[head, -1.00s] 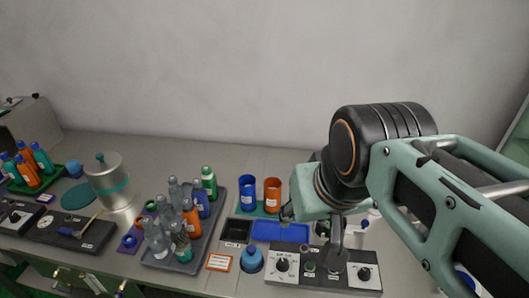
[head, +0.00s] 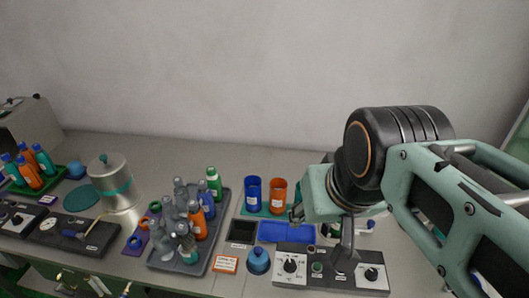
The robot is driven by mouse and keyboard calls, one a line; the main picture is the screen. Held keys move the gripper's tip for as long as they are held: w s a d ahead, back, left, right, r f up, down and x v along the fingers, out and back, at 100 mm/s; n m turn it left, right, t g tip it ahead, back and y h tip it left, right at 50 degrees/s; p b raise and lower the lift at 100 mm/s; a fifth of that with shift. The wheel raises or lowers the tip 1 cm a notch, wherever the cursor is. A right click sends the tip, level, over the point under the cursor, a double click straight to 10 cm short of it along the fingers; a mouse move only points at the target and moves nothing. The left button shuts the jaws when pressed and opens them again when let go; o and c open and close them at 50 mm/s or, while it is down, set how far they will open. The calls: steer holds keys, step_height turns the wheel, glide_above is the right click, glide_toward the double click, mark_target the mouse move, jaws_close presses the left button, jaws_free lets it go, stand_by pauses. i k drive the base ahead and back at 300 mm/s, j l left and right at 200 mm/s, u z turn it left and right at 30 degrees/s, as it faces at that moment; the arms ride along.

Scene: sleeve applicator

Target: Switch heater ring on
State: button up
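A dark control panel with pale end plates (head: 332,287) lies at the front right of the bench. It carries a black knob on a white plate at its left end (head: 290,265), another at its right end (head: 371,274), and small buttons between them (head: 317,267). My gripper (head: 345,262) points down over the panel's middle, just left of the right knob. It hides part of the panel. I cannot tell whether it touches the panel or whether its fingers are apart. Labels are too small to read, and I cannot make out which part is the heater ring.
A blue tray (head: 286,232), a blue cup (head: 253,189) and an orange cup (head: 278,192) stand behind the panel. A blue domed piece (head: 258,260) stands left of it. A grey tray (head: 164,262) holds several bottles. A metal pot (head: 114,184) stands farther left.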

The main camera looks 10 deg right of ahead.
mark_target(371, 273)
steer(key=l+z, duration=0.15)
steer(key=z, duration=0.85)
steer(key=j+z, duration=0.15)
steer(key=l+u, duration=0.15)
steer(key=k, duration=0.35)
steer(key=i+l, duration=0.35)
steer(key=l+z, duration=0.05)
steer(key=l, duration=0.05)
